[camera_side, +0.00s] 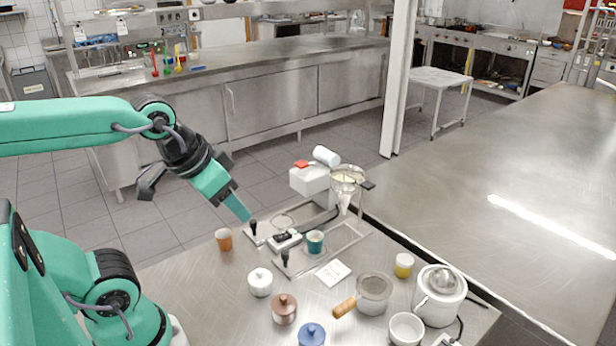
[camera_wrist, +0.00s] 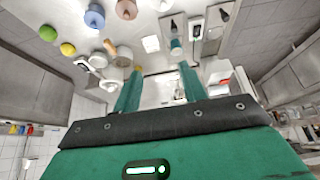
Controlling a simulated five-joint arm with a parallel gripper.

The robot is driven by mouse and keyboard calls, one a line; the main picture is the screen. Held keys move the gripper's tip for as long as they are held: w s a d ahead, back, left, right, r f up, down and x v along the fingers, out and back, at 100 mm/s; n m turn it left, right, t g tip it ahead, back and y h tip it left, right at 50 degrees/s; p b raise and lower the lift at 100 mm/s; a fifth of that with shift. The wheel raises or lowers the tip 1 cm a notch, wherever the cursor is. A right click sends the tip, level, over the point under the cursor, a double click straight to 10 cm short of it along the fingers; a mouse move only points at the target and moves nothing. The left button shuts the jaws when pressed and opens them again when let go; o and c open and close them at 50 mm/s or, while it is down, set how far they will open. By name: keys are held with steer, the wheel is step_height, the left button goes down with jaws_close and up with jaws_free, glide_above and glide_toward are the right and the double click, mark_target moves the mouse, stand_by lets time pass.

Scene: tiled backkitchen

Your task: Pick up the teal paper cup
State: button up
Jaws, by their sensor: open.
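The two fingers cannot be told apart in the side view.
An orange cup (camera_side: 224,239) stands left of the rack (camera_side: 345,247). Lidded pots (camera_side: 284,308), a wooden-handled pan (camera_side: 374,292), a white card (camera_side: 333,272) and a strainer (camera_side: 347,176) surround the area.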

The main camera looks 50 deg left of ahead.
steer(key=o, duration=0.4)
steer(key=shift+w, duration=0.15)
steer(key=n+g, duration=0.4)
steer(key=g, duration=0.2)
glide_above(315, 238)
steer(key=s+d, duration=0.1)
step_height(315, 238, down, 11)
steer(key=shift+d+f, duration=0.1)
steer(key=shift+f, duration=3.2)
steer(key=shift+f, duration=0.1)
steer(key=shift+f, duration=2.5)
